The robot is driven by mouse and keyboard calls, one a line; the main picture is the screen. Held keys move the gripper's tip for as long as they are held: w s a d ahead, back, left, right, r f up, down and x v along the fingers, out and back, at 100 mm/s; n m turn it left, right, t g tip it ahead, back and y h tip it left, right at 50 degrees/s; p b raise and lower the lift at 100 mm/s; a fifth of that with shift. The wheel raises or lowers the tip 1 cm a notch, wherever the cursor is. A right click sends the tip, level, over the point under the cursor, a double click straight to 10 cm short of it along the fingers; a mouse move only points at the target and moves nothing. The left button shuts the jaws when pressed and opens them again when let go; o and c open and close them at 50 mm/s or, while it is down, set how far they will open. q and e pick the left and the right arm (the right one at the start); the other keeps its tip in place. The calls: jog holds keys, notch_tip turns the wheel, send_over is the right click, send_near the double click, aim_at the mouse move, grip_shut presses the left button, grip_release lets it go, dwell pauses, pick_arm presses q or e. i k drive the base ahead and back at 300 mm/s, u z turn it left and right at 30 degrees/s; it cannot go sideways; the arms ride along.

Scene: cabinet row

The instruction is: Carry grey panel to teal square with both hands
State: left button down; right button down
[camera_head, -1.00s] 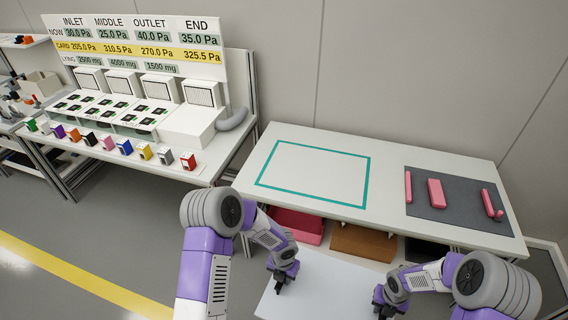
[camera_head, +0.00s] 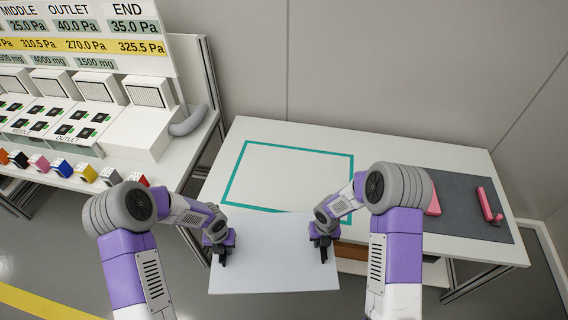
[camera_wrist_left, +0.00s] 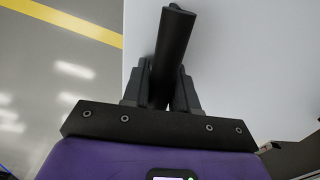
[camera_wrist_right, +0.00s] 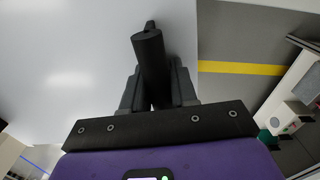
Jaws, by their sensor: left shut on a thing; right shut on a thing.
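The grey panel (camera_head: 275,258) is a pale flat sheet held level in front of the white table, its far edge overlapping the near line of the teal square in the head view. The teal square (camera_head: 297,149) is an outline on the table top. My left gripper (camera_head: 222,257) is shut on a dark bar handle (camera_wrist_left: 172,50) at the panel's left side. My right gripper (camera_head: 322,254) is shut on a dark bar handle (camera_wrist_right: 151,65) at its right side. The jaw tips are partly hidden behind the bars in the wrist views.
The white table (camera_head: 390,149) bears a dark mat (camera_head: 462,200) with pink pieces (camera_head: 484,200) at the right. The area inside the teal outline is clear. A bench (camera_head: 150,170) with gauges and small coloured boxes stands at the left. A wall is behind.

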aim_at(297, 183)
jog(key=z, duration=0.15)
jog(key=i, duration=1.1)
jog(key=z, duration=0.3)
